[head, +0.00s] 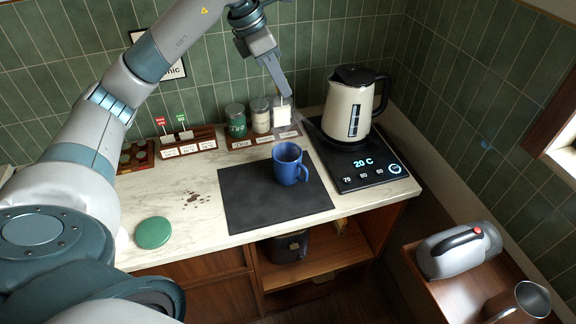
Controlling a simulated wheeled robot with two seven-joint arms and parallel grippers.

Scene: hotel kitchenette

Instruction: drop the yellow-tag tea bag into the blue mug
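The blue mug (289,164) stands upright on a dark mat (245,200) on the counter, its handle towards the lower right. My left gripper (287,95) comes down from the top, above and behind the mug, near the jars. Its fingers look closed together. A small white tea bag (282,117) hangs just under the fingertips, in front of a jar; its tag is too hidden to read by colour. In the tea rack (188,146) a red tag (160,121) and a green tag (181,118) stand up, and the right slot looks empty. My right gripper is out of view.
A cream kettle (345,100) stands on a black base (370,170) right of the mat. Jars, including a green one (235,120), stand behind the mug. A green round lid or coaster (154,232) and dark crumbs (195,199) lie left. A grey appliance (455,250) is lower right.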

